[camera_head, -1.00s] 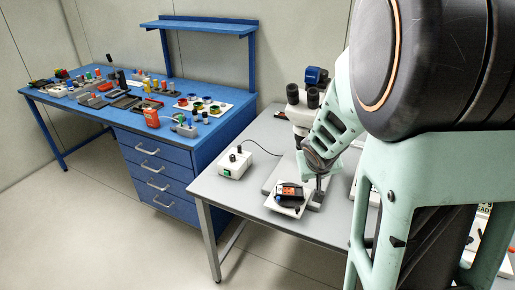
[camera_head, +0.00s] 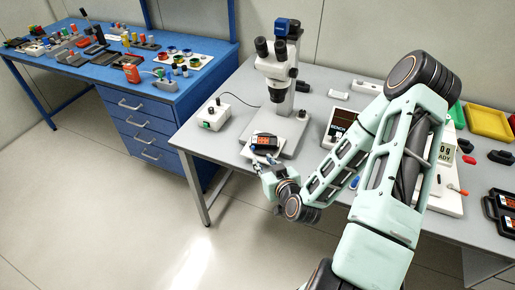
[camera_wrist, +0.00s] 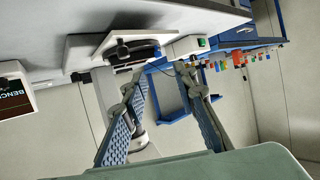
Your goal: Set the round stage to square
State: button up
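The round stage (camera_head: 257,148) is dark and sits on a white square plate (camera_head: 246,153) at the front of the microscope base. A dark block with an orange top (camera_head: 264,141) lies on the stage. My gripper (camera_head: 265,163) is low at the table's front edge, just in front of the stage. In the wrist view, which is upside down, my gripper (camera_wrist: 161,76) has its two blue-padded fingers apart with nothing between them. The dark stage edge (camera_wrist: 130,50) shows beyond the fingertips, apart from them. The exact angle of the stage is hard to tell.
The microscope (camera_head: 277,75) stands just behind the stage. A white control box (camera_head: 213,116) with a cable is to the left. A small display unit (camera_head: 337,125) is to the right, close to my arm. Yellow and green trays (camera_head: 488,122) are farther right.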

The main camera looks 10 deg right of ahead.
aim_at(253, 147)
jog(key=w+b, duration=0.1)
jog(key=b, duration=0.2)
jog(key=w+b, duration=0.1)
jog(key=b, duration=0.3)
jog(key=shift+w+d+f, duration=0.1)
jog(key=shift+d+f, duration=0.05)
jog(key=shift+d, duration=0.1)
jog(key=b, duration=0.3)
jog(key=shift+w+f, duration=0.15)
jog(key=shift+a+f+b, duration=0.15)
jog(key=shift+a+b, duration=0.05)
jog(key=shift+b, duration=0.8)
jog(key=b+x, duration=0.1)
jog(key=x, duration=0.7)
jog(key=shift+w+a+b, duration=0.1)
jog(key=shift+b, duration=0.25)
grip_shut()
